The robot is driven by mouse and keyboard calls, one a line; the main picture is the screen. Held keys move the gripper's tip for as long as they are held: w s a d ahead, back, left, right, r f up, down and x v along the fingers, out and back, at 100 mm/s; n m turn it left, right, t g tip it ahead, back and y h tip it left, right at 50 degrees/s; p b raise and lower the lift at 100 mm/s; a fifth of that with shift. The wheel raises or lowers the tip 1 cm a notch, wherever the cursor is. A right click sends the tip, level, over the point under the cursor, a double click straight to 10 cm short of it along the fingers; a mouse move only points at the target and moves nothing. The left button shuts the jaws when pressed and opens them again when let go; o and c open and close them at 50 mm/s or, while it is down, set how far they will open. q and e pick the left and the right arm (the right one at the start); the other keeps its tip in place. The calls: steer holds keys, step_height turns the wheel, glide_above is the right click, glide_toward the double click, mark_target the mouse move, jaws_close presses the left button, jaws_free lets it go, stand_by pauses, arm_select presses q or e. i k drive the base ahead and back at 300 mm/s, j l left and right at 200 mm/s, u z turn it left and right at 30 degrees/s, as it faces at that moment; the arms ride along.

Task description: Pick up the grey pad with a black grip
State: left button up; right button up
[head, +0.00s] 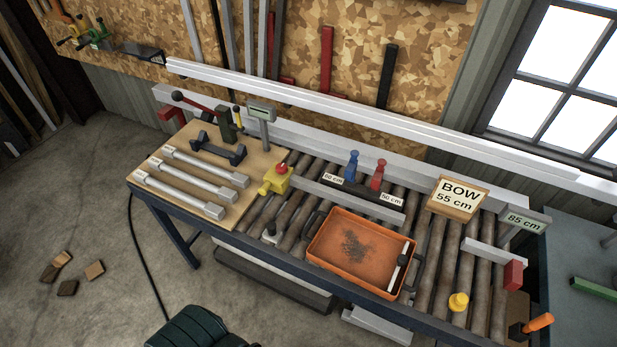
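A narrow pale grey strip with a small black part on it (396,272) lies at the right end inside an orange tray (330,240). It looks most like the grey pad with a black grip, but it is too small to be sure. A small grey piece with a dark top (271,236) sits on the rollers left of the tray; I cannot tell what it is. Neither of my grippers is in view.
Wood scraps lie on the floor at left.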

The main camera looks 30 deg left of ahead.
mark_target(272, 234)
steer(key=u, duration=1.65)
